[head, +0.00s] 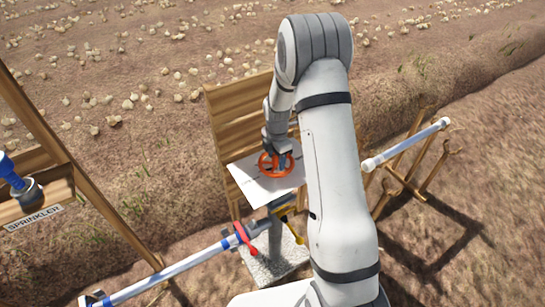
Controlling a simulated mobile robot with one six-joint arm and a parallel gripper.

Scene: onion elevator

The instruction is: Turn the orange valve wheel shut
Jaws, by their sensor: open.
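The orange valve wheel (264,169) is near the middle of the head view, in front of a white sheet (252,184) and a wooden board. My gripper (279,163) reaches down to the wheel from above, and its fingers overlap the wheel's ring in the picture. The gripper is open. The far side of the wheel is partly hidden by the fingers. I cannot tell whether the fingers touch the rim.
A grey pipe (180,268) with a red handle (245,237) runs to the lower left. A wooden frame with a SPRINKLER sign (35,218) stands at left. Another pipe (405,145) rests on wooden stands at right. Onions lie on the soil behind.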

